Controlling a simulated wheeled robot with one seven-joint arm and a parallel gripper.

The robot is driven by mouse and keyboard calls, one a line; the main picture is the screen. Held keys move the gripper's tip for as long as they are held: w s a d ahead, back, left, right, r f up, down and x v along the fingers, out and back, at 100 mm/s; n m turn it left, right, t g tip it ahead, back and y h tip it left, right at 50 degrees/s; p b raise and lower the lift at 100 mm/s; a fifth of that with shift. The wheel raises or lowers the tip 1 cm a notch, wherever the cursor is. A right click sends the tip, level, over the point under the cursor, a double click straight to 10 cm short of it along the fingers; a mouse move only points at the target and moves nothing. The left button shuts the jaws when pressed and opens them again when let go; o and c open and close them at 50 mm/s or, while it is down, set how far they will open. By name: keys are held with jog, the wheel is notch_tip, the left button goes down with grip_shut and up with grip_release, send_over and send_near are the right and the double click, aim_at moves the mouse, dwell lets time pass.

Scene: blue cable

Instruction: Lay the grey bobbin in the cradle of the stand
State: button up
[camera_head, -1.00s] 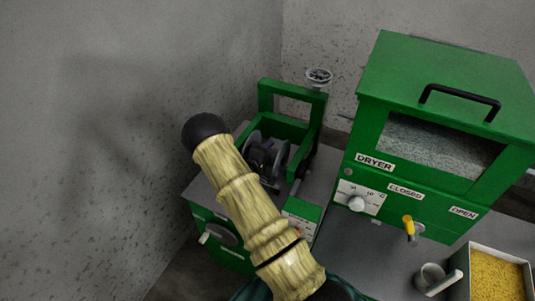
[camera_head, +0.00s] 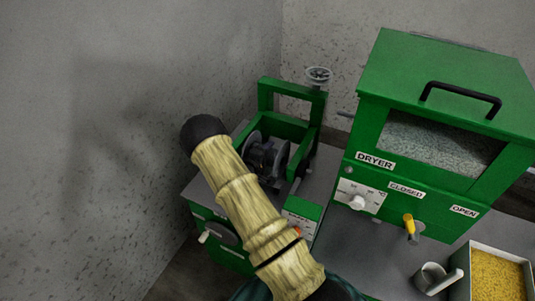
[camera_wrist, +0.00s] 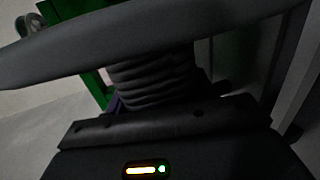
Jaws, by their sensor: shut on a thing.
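The grey bobbin (camera_head: 268,154) shows in the head view within the green stand (camera_head: 290,130), between its side walls. In the wrist view its dark flange (camera_wrist: 130,45) crosses the top, with the ribbed grey barrel (camera_wrist: 152,80) below it. My gripper (camera_wrist: 155,130) is shut on the bobbin, close against it; its fingertips are not clearly visible. In the head view my arm covers the gripper and the stand's front left. The cradle contact is hidden, so I cannot tell whether the bobbin rests in it.
A green dryer (camera_head: 435,145) with a black handle stands close on the right. A grey cup (camera_head: 430,278) and a tray of yellow grains (camera_head: 497,262) are at the lower right. A handwheel (camera_head: 319,75) tops the stand's back right. Grey walls close off the left and back.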

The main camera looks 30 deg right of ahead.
jog(key=shift+f, duration=0.25)
dwell(0.3)
jog(key=o, duration=1.6)
jog(key=shift+f, duration=0.15)
jog(key=shift+a, duration=0.1)
jog(key=b+v, duration=0.2)
jog(key=v, duration=1.5)
jog(key=shift+s, duration=0.1)
jog(key=shift+r, duration=0.2)
